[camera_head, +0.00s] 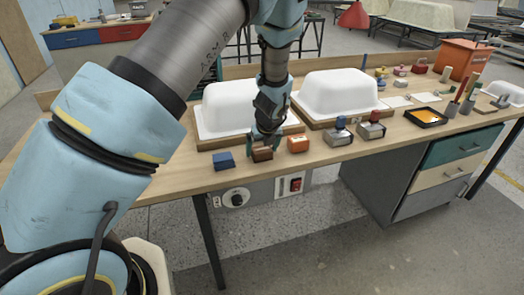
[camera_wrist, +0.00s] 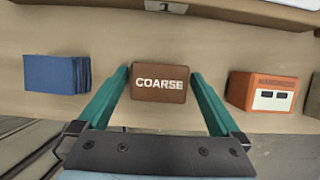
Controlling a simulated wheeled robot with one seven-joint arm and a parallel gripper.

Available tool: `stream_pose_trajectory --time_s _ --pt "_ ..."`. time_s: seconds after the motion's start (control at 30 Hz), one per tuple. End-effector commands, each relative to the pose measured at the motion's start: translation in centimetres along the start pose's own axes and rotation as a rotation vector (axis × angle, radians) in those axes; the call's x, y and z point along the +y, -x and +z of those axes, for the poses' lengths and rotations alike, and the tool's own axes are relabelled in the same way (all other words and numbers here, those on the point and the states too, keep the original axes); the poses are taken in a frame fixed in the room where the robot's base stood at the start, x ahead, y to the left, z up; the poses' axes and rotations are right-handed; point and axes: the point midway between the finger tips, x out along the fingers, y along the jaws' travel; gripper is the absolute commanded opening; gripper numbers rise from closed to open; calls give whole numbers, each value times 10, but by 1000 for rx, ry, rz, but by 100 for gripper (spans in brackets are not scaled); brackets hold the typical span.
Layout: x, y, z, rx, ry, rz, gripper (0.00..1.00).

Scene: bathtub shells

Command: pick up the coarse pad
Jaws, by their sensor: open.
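The coarse pad (camera_wrist: 160,83) is a brown block with the white word COARSE on its face. In the wrist view it lies on the bench between the two teal fingers of my gripper (camera_wrist: 160,88). The fingers are open, one on each side of the pad, with a narrow gap at each side. In the head view my gripper (camera_head: 265,143) points down over the brown pad (camera_head: 262,155) near the bench's front edge. The finger tips are partly hidden there by the gripper's own body.
A blue pad stack (camera_head: 223,162) lies left of the coarse pad and an orange block (camera_head: 298,144) lies right. Two white tub shells (camera_head: 225,110) (camera_head: 338,95) on wooden boards stand behind. Two stamp-like tools (camera_head: 340,132) (camera_head: 371,126) stand further right. The bench's front edge is close.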

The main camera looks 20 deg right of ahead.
Motion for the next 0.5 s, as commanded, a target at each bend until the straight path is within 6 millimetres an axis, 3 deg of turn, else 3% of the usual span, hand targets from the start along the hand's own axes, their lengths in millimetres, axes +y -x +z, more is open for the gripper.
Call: stream_pose_trajectory --time_s 0.3,0.5 --pt "0 -4 0 0 0 0 99" --pt "0 -4 0 0 0 0 76"
